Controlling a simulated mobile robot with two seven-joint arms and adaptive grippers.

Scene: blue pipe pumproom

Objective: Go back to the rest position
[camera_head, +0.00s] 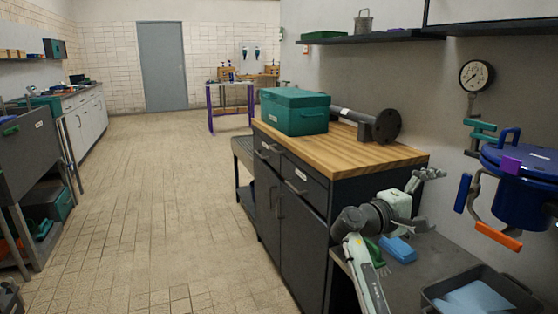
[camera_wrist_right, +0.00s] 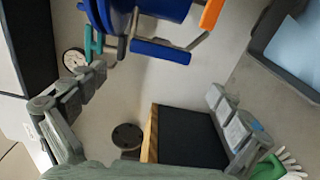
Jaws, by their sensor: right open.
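My right gripper (camera_head: 428,180) is raised above the low grey bench at the right, next to the dark cabinet's right end. Its fingers are spread apart with nothing between them. In the right wrist view the two fingers of the right gripper (camera_wrist_right: 156,84) stand wide apart at left and right. The blue pipe vessel (camera_head: 520,188) with an orange-handled lever (camera_head: 498,236) is on the wall to the right of the gripper, apart from it in the head view. My left gripper is not in view.
A wood-topped cabinet (camera_head: 350,157) bears a teal toolbox (camera_head: 294,111) and a dark flanged pipe (camera_head: 384,126). A blue sponge (camera_head: 398,249), a green brush (camera_head: 368,250) and a grey tub (camera_head: 432,300) are on the low bench. A gauge (camera_head: 476,76) hangs above. The tiled floor is clear.

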